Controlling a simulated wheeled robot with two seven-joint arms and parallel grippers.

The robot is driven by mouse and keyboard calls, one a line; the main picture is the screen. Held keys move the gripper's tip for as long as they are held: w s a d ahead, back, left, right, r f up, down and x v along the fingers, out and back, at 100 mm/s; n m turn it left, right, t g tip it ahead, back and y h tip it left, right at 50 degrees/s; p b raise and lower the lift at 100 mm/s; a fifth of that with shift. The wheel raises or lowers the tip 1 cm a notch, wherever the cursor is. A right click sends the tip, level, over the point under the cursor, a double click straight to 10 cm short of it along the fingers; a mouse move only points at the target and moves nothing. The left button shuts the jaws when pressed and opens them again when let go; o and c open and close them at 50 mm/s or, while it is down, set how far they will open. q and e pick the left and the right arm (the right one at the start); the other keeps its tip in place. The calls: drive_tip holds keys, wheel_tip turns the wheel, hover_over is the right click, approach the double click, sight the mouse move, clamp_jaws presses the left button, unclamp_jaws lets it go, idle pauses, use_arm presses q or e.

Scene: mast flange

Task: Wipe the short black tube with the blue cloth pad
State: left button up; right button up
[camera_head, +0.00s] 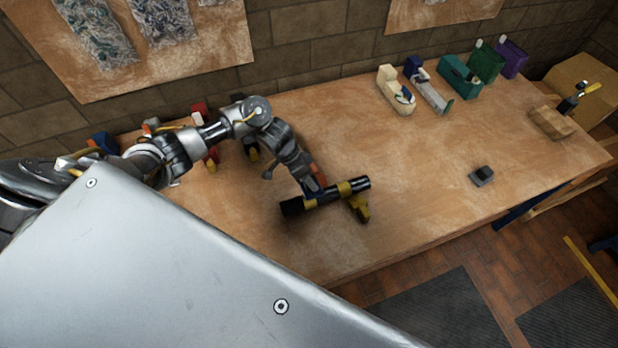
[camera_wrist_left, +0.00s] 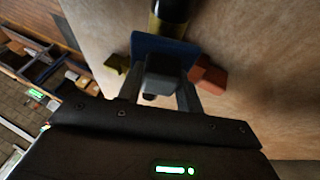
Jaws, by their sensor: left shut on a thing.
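The short black tube (camera_head: 296,207) with yellow bands lies roughly level over the middle of the wooden table. A yellow support (camera_head: 359,208) shows under its right part. In the left wrist view the tube (camera_wrist_left: 170,12) is at the top, cut off by the frame. My left gripper (camera_head: 312,188) is at the tube's near-middle. In the left wrist view my left gripper (camera_wrist_left: 161,92) is shut on the grey grip of the blue cloth pad (camera_wrist_left: 150,44). The pad's far face is against or very near the tube; contact is hidden. My right gripper is not in view.
A small dark block (camera_head: 482,176) lies on the table to the right. Tape dispensers and boxes (camera_head: 460,77) line the back edge. A brown block (camera_head: 551,123) is at the right end. A red piece (camera_wrist_left: 207,75) shows beside the pad.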

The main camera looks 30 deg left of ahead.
use_arm(q)
drive_tip(key=shift+s+d+f, duration=0.15)
drive_tip(key=shift+d+f, duration=0.05)
drive_tip(key=shift+f, duration=0.6)
drive_tip(key=shift+s+a+r+p, duration=0.2)
drive_tip(key=shift+s+a+p, duration=0.2)
drive_tip(key=shift+s+a, duration=0.2)
drive_tip(key=shift+s+a+p, duration=0.65)
drive_tip(key=shift+s+a, duration=0.05)
drive_tip(key=shift+s, duration=0.1)
drive_tip(key=shift+s+a, duration=0.1)
drive_tip(key=shift+s, duration=0.05)
drive_tip(key=shift+s+a+f+p, duration=0.1)
drive_tip(key=shift+s+a+p, duration=0.2)
drive_tip(key=shift+s+a, duration=0.3)
drive_tip(key=shift+s+a+f, duration=0.1)
drive_tip(key=shift+s+a, duration=0.6)
drive_tip(key=shift+s, duration=0.2)
drive_tip(key=shift+d, duration=0.15)
